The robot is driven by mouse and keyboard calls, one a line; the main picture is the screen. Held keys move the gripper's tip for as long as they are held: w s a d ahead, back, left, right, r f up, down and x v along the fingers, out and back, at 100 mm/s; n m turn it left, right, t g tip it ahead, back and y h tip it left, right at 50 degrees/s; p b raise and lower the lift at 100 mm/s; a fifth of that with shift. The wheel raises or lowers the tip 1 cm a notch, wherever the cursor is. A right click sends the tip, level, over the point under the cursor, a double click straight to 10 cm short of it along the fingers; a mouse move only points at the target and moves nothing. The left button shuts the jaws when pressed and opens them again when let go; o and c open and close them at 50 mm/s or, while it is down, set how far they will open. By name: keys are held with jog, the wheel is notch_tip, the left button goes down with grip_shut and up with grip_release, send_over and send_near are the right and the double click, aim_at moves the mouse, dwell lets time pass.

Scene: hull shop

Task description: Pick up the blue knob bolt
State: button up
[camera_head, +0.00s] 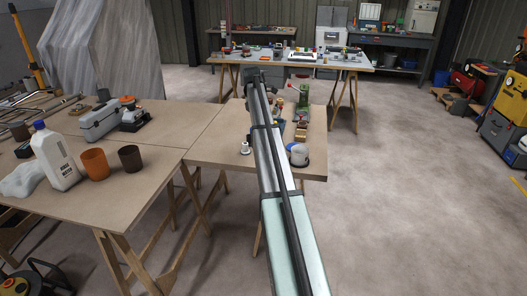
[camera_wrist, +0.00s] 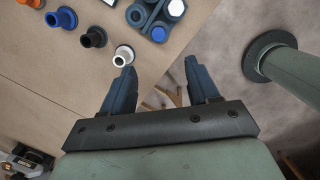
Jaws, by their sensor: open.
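The blue knob bolt (camera_wrist: 62,18) is near the upper left of the wrist view, on a brown board-topped table (camera_wrist: 45,65). It stands in a loose row between an orange knob bolt (camera_wrist: 32,2) and a black one (camera_wrist: 93,37). A white knob bolt (camera_wrist: 122,55) is nearest my gripper (camera_wrist: 159,72). My gripper is open, its two dark blue fingers apart with nothing between them. The blue bolt is up and left of the fingers, apart from them. In the head view I cannot make out the blue bolt; my arm covers part of the table.
A blue-grey holder (camera_wrist: 150,28) with round pieces lies right of the row. A white bottle (camera_head: 55,158) and orange cup (camera_head: 95,164) stand left.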

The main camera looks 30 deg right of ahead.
jog(key=f, duration=0.4)
jog(key=d+f, duration=0.1)
jog(key=f, duration=0.4)
jog(key=d+f, duration=0.1)
jog(key=f, duration=0.3)
jog(key=shift+w+d+f, duration=0.1)
jog(key=shift+w+f, duration=0.05)
grip_shut()
dwell(0.3)
